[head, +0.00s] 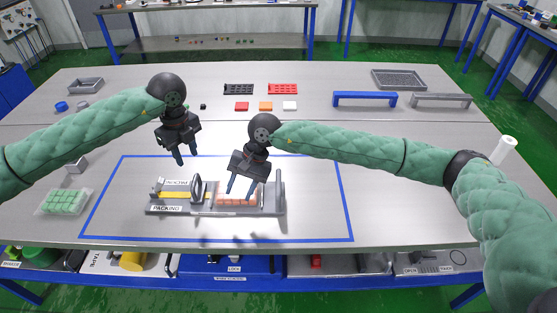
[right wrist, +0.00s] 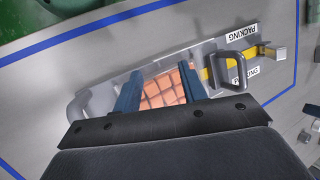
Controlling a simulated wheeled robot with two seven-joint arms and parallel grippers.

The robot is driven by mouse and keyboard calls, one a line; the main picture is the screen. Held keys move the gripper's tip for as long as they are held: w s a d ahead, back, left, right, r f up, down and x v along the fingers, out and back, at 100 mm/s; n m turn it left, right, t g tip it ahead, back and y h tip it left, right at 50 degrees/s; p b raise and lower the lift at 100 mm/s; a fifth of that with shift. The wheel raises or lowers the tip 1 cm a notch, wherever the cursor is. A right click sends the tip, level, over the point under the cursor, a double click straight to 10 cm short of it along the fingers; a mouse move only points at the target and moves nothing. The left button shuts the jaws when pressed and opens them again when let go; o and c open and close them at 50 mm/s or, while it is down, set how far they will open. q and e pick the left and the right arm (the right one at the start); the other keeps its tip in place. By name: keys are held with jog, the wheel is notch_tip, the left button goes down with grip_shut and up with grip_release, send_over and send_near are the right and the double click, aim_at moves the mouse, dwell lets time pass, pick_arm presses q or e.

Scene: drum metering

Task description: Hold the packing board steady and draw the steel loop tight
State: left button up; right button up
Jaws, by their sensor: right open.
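The grey packing board (head: 223,212) lies inside the blue outline, with a PACKING label at its left. A steel loop (head: 197,186) stands upright on it over a yellow strip (head: 172,195); it also shows in the right wrist view (right wrist: 240,59). Orange blocks (right wrist: 163,88) sit between the loop and a grey upright handle (head: 280,188) at the board's right end. My right gripper (head: 240,188) is open above the blocks, its fingers to either side of them in the right wrist view. My left gripper (head: 184,157) is apart from the board, above and behind the loop, fingers spread and empty.
A tray of green blocks (head: 65,202) and a small grey block (head: 77,166) lie left of the outline. Red, orange and white blocks (head: 265,106), a blue bar (head: 364,98) and a grey tray (head: 398,79) stand further back. The mat's right side is clear.

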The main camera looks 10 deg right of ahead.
aim_at(278, 177)
jog(key=w+d+h, duration=0.1)
jog(key=w+d, duration=0.1)
jog(key=d, duration=0.2)
jog(key=w+d+r+t+h, duration=0.1)
jog(key=w+d+h, duration=0.1)
jog(key=w+d, duration=0.1)
jog(key=w+d+t+h, duration=0.1)
jog(key=w+d+h, duration=0.1)
jog(key=d, duration=0.3)
jog(key=shift+w+d+r+n, duration=0.15)
jog(key=shift+w+d+n, duration=0.05)
jog(key=shift+w+n, duration=0.2)
jog(key=shift+w+d, duration=0.1)
jog(key=shift+f, duration=3.95)
jog(key=shift+c, duration=0.2)
pick_arm(q)
jog(key=shift+c, duration=0.3)
pick_arm(e)
grip_shut()
